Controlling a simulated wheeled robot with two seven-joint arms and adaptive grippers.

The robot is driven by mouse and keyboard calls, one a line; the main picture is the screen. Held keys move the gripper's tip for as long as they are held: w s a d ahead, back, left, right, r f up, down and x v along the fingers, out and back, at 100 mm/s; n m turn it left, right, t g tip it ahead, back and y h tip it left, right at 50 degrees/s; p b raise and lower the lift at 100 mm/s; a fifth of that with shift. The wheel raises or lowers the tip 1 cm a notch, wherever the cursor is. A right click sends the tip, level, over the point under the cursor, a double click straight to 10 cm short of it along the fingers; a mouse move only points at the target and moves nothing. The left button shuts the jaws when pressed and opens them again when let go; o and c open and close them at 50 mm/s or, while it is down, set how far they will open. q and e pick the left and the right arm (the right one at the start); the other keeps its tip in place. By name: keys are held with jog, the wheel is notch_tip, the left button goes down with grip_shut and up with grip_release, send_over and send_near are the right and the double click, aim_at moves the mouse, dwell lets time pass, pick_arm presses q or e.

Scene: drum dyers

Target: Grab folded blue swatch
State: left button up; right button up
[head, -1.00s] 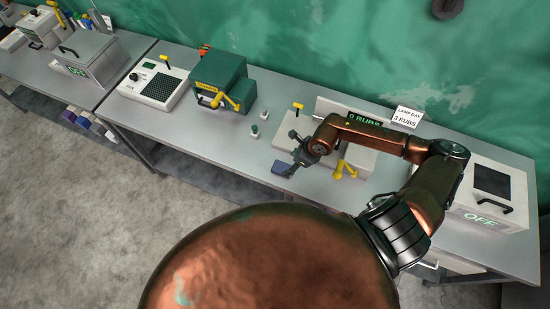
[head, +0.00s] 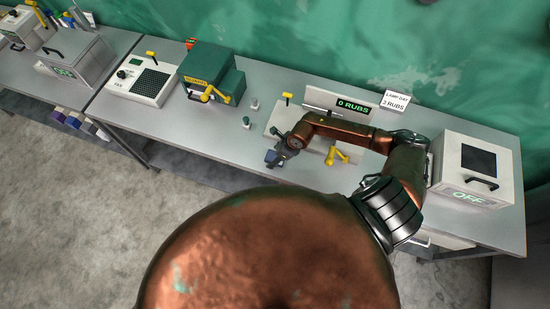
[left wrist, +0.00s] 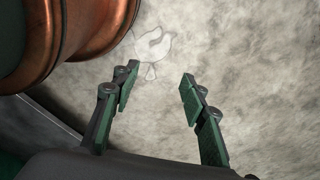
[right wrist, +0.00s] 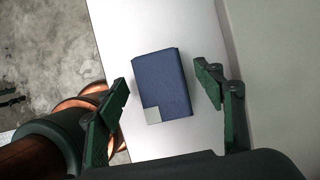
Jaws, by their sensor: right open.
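The folded blue swatch (right wrist: 162,80) is dark blue with a small pale grey square at one corner. In the right wrist view it lies on the grey bench top (right wrist: 125,30) between the two fingers of my right gripper (right wrist: 164,84). The gripper is open, with a gap to the swatch on both sides, and holds nothing. In the head view my right gripper (head: 278,154) is over the bench's front part and largely hides the swatch. My left gripper (left wrist: 157,82) is open and empty, with only floor behind it; it does not show in the head view.
A machine with a "0 RUBS" display (head: 353,106) and a yellow lever (head: 337,156) stands behind and right of my right gripper. A white box marked "OFF" (head: 455,180) is at the right end. Small bottles (head: 246,122) and a green press (head: 208,72) are to the left.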

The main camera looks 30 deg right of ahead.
jog(key=shift+f, duration=0.1)
jog(key=shift+f+b, duration=0.1)
jog(key=shift+b, duration=0.2)
pick_arm(q)
jog(key=shift+s+f, duration=0.2)
jog(key=shift+s, duration=0.4)
jog(key=shift+s+f, duration=0.2)
jog(key=shift+s, duration=0.35)
jog(key=shift+w, duration=0.2)
jog(key=shift+w, duration=0.1)
pick_arm(e)
jog(key=shift+c, duration=0.3)
jog(key=shift+c, duration=0.7)
pick_arm(q)
jog(key=shift+w, duration=0.1)
pick_arm(e)
jog(key=c, duration=1)
